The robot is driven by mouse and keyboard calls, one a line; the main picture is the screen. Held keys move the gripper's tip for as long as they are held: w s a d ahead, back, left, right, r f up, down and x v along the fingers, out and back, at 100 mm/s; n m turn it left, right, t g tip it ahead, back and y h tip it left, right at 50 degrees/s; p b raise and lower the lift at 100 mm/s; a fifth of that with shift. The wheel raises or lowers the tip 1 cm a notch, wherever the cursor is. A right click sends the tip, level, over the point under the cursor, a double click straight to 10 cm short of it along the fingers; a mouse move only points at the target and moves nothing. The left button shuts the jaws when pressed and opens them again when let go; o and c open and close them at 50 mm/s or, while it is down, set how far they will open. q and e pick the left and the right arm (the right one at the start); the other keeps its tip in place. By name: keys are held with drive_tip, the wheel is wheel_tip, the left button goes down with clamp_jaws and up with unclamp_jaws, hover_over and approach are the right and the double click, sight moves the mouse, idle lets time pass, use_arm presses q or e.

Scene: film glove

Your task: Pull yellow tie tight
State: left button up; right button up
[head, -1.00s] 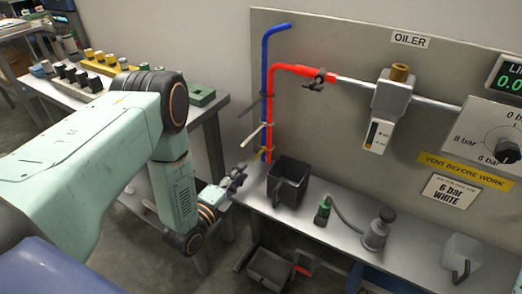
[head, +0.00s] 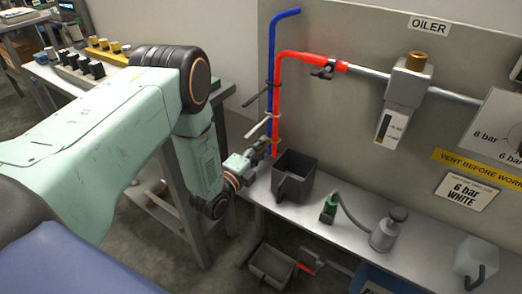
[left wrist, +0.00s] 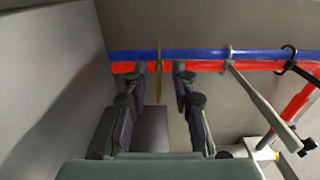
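A blue pipe (head: 271,60) and a red pipe (head: 277,105) run upright side by side on the panel. In the left wrist view the yellow tie (left wrist: 158,70) crosses the blue pipe (left wrist: 205,54) and the red pipe (left wrist: 205,66), its tail pointing toward my gripper. My left gripper (head: 266,146) is at the lower end of the pipes and largely hides the yellow tie in the head view. In the left wrist view its two fingers (left wrist: 160,82) are open, one on each side of the yellow tie, with gaps to it. My right gripper is not in view.
A white tie (head: 259,127) and a black tie (head: 257,95) sit higher on the pipes, tails sticking out. A dark open bin (head: 295,178) stands on the bench right by my left gripper. A grey oil can (head: 384,235) stands farther right.

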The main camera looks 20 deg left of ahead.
use_arm(q)
drive_tip(key=shift+w+f, duration=0.1)
drive_tip(key=shift+w, duration=0.1)
clamp_jaws()
idle(0.6)
